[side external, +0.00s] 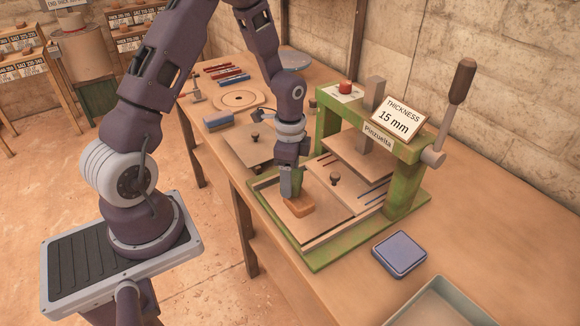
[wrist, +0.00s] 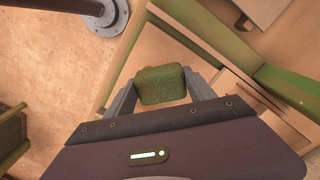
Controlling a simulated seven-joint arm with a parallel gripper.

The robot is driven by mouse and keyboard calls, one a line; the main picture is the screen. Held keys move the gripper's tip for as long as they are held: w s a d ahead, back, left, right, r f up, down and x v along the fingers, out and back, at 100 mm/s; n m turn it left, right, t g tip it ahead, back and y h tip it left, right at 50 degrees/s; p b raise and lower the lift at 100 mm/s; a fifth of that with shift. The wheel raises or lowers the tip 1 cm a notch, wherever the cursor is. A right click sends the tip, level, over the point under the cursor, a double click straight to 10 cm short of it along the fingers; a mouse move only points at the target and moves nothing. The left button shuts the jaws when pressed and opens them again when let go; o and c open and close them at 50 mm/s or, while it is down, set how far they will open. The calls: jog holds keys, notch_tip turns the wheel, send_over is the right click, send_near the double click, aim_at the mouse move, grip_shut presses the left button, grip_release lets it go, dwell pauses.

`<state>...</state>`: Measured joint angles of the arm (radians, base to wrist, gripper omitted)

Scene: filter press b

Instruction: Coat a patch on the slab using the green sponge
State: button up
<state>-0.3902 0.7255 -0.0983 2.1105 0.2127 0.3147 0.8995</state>
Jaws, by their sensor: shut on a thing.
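My gripper (side external: 290,178) points down over the left part of the green press bed. It is shut on the green sponge (wrist: 163,85), which sits between the two fingers in the wrist view. In the side view the sponge is mostly covered by the fingers. I cannot tell whether the sponge touches this block, or whether the block or the board is the slab. No coated patch can be made out.
The green press frame (side external: 408,185) with its lever (side external: 461,82) and thickness sign (side external: 398,117) stands just right of my gripper. A blue pad box (side external: 399,254) and a grey tray (side external: 440,305) lie at front right. Tools and a round board (side external: 238,99) lie further back.

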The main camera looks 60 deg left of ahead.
aim_at(306, 206)
jog(key=shift+d, duration=1.25)
jog(key=shift+c, duration=0.5)
jog(key=shift+d, duration=2.35)
jog(key=shift+a, duration=3.5)
jog(key=shift+a+r, duration=0.1)
jog(key=shift+a, duration=0.05)
jog(key=shift+r, duration=3.95)
